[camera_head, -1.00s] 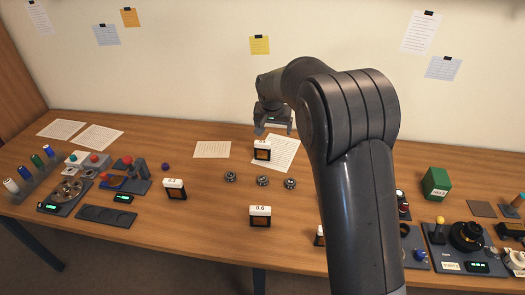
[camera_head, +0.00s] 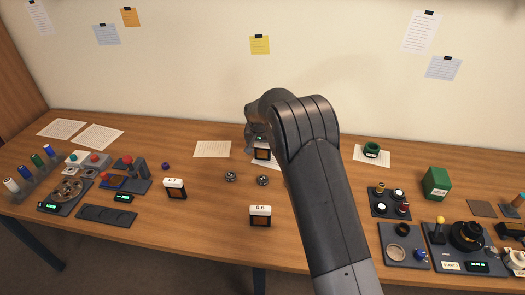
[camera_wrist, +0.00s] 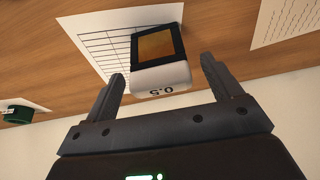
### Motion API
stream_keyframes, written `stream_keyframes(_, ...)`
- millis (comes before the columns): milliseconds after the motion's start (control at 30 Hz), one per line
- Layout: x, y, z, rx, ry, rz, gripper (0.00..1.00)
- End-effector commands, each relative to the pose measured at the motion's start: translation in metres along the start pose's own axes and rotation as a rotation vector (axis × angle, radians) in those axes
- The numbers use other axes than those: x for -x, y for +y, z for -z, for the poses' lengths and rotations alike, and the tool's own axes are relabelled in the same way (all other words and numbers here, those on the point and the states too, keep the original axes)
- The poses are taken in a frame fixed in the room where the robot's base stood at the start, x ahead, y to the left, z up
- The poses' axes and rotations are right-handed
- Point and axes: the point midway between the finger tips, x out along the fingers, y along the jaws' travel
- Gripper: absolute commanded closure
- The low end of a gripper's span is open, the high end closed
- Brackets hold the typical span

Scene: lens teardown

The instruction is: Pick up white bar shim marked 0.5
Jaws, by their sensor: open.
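The white bar shim marked 0.5 (camera_wrist: 160,76) has a dark frame with an orange-brown window. In the wrist view it lies between my gripper's spread fingers (camera_wrist: 162,70), with a visible gap on each side. In the head view the shim (camera_head: 262,154) stands at the back middle of the table, partly hidden by my arm. My gripper (camera_head: 257,142) is at its top there, mostly hidden by my wrist. The jaws are open and hold nothing.
Similar white shims stand at front, one marked 0.6 (camera_head: 260,211) and another (camera_head: 174,184) to its left. Small metal rings (camera_head: 230,176) lie between. A printed sheet (camera_wrist: 100,38) lies by the 0.5 shim. Trays with parts fill both table sides.

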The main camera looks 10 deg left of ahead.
Motion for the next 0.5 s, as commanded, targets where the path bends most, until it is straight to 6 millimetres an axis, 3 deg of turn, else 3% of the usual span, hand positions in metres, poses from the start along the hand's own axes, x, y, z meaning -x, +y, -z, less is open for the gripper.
stream_keyframes(200, -0.032, 0.0, -0.003, 0.0, -0.002, -0.001, 0.16)
stream_keyframes(433, -0.034, -0.001, -0.002, 0.0, 0.0, 0.0, 0.16)
stream_keyframes(500, -0.034, -0.001, -0.003, 0.0, 0.0, 0.0, 0.2)
